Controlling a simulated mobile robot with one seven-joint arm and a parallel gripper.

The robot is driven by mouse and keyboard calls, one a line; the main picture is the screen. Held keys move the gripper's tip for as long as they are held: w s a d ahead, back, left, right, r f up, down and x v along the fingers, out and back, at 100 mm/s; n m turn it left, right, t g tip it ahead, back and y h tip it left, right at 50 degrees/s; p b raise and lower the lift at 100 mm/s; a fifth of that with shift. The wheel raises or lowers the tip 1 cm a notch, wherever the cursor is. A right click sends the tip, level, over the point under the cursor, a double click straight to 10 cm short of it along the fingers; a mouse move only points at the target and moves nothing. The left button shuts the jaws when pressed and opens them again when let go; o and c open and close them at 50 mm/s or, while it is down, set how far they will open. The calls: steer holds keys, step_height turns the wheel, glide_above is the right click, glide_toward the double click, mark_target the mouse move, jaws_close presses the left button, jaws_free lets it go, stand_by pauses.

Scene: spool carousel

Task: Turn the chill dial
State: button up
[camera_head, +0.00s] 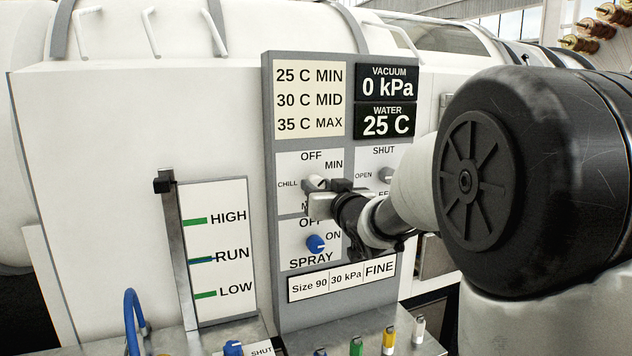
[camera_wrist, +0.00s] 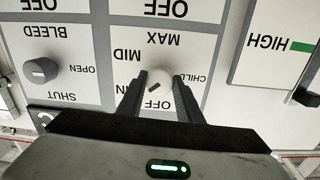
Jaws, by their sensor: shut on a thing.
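The chill dial (camera_head: 316,182) is a small whitish knob on the grey-framed panel, with OFF, MIN and CHILL lettered near it. My gripper (camera_head: 327,190) is at the knob and partly covers it and the lettering below. In the wrist view, which is upside down, the dial (camera_wrist: 159,77) sits between both fingers of my gripper (camera_wrist: 159,82), which are shut on its sides. A dark mark on the knob slants toward the lower left there, on the OFF side.
The blue spray knob (camera_head: 315,243) is just below my gripper. A grey bleed knob (camera_head: 386,174) stands to the right; it also shows in the wrist view (camera_wrist: 40,71). The water readout (camera_head: 386,122) shows 25 C.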

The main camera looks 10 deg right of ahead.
steer(key=shift+m+p, duration=0.45)
steer(key=shift+m, duration=0.55)
steer(key=o, duration=1)
steer(key=shift+o, duration=0.2)
